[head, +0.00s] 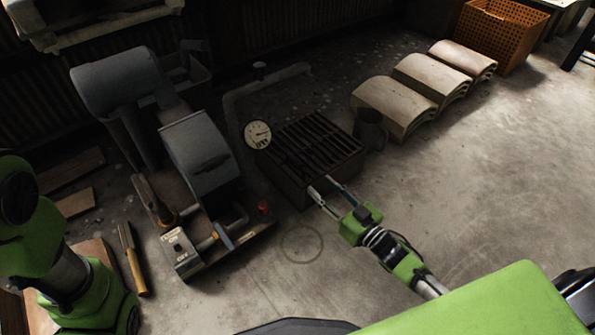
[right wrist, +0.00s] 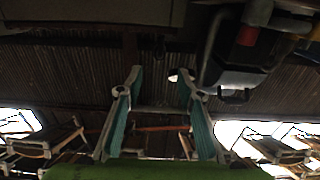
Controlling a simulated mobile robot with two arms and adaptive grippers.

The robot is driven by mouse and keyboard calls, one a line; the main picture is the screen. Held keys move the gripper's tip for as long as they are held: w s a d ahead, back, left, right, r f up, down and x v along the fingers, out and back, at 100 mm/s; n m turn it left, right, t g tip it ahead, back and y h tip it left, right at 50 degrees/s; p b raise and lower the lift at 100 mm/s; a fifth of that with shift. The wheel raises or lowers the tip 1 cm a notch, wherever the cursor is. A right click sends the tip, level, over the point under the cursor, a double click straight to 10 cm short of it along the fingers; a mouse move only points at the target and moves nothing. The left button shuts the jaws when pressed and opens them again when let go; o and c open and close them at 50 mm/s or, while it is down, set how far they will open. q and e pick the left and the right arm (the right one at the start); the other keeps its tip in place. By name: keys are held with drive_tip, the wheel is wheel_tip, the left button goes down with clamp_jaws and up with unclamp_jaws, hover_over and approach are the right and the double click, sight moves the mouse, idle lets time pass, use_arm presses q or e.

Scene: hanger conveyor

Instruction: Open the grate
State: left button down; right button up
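The grate (head: 318,139) is a set of dark parallel bars on top of a low dark box on the floor, in the middle of the head view. It lies flat on the box. My right gripper (head: 322,184) is at the box's near side, with its two fingers apart and nothing between them. It also shows open and empty in the right wrist view (right wrist: 159,76). I cannot tell whether a fingertip touches the box. My left arm shows at the left edge of the head view, but its gripper is out of the picture.
A round gauge (head: 257,134) and a bent pipe (head: 268,84) stand by the box's left side. A dark mug-like vessel (head: 370,130) is at its right. A grey machine (head: 200,155) stands left. Curved tiles (head: 394,105) and an orange crate (head: 497,35) lie back right. The right floor is clear.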

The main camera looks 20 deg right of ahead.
sight(300, 166)
drive_tip(key=b+x, duration=0.2)
drive_tip(key=x, duration=0.3)
drive_tip(key=b+x, duration=0.3)
drive_tip(key=x, duration=0.1)
drive_tip(key=shift+w+f, duration=0.25)
drive_tip(key=shift+w, duration=0.1)
drive_tip(key=shift+w+a+r, duration=0.1)
drive_tip(key=shift+w+a, duration=0.15)
drive_tip(key=shift+w, duration=0.2)
clamp_jaws()
